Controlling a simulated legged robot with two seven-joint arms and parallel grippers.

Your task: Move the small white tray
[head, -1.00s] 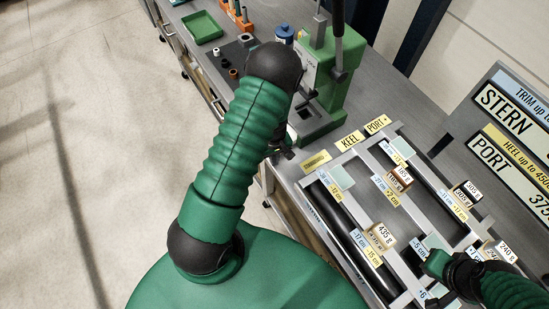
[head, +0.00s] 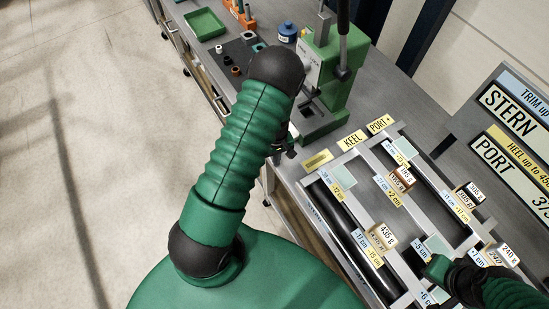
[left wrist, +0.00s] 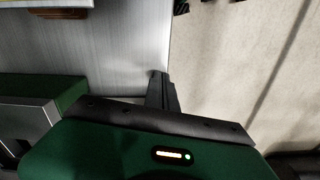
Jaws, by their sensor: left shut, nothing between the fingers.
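I cannot make out a small white tray in either view. My left gripper (head: 285,146) is mostly hidden behind my own left forearm in the head view, beside the green press and near the bench edge. In the left wrist view its fingers (left wrist: 161,90) are together and empty, over the bench edge with the floor beyond. My right gripper (head: 437,268) is at the lower right, over the float frame (head: 408,207), close to a pale pad (head: 437,243). Its fingers are too small and covered to judge.
A green press (head: 328,80) stands on the grey bench behind my left gripper. A green tray (head: 204,24) lies farther back, near a blue pot (head: 287,32). Labelled weights, such as the 435 g block (head: 381,237), sit on the frame. A sign board (head: 515,130) stands right.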

